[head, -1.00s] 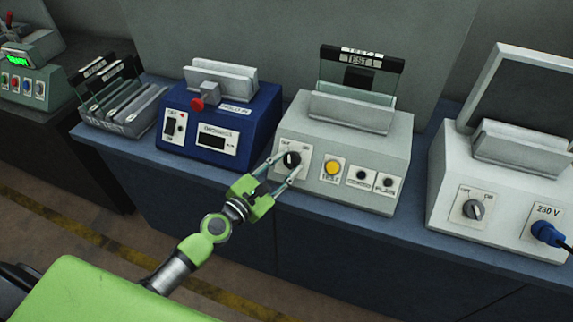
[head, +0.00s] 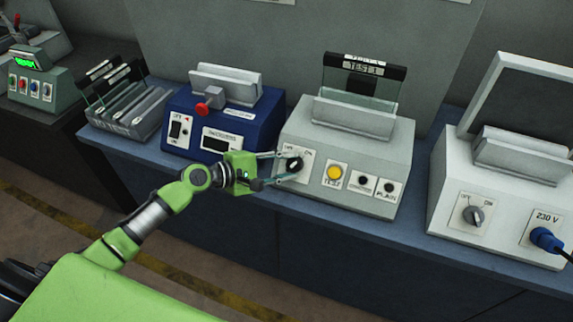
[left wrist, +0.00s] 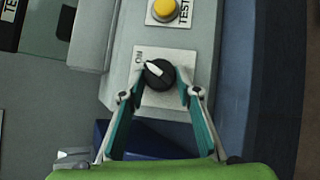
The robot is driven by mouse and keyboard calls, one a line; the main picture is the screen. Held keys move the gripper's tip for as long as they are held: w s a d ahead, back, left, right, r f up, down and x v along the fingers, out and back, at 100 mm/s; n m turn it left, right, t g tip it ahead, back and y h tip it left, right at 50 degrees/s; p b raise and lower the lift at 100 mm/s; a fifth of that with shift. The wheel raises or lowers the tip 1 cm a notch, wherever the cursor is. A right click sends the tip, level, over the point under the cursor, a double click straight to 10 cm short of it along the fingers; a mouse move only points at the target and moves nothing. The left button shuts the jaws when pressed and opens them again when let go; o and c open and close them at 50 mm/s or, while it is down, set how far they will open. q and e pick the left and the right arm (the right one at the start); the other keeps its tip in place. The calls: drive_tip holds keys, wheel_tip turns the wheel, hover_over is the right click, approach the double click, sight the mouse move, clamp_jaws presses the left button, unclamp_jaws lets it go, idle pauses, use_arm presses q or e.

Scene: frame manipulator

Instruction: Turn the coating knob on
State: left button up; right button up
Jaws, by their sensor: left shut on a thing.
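The black knob (head: 294,164) with a white pointer sits on a white OFF/ON plate at the front left of the middle grey tester (head: 345,140). In the left wrist view the knob (left wrist: 160,75) shows at the centre, its white pointer aimed at the ON mark. My left gripper (head: 287,166) reaches in from the left, its two fingertips shut on the knob; they also show in the left wrist view (left wrist: 156,92). The fingertips partly cover the plate. My right gripper is not in view.
The grey tester also has a yellow TEST button (head: 334,173) and two black buttons. A blue device (head: 222,125) stands to its left. A white device (head: 490,165) with its own knob (head: 473,215) stands to the right. All rest on the blue bench (head: 350,234).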

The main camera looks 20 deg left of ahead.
use_arm(q)
drive_tip(key=shift+m, duration=0.4)
drive_tip(key=shift+g, duration=0.3)
drive_tip(key=o, duration=1.1)
drive_tip(key=v, duration=1.2)
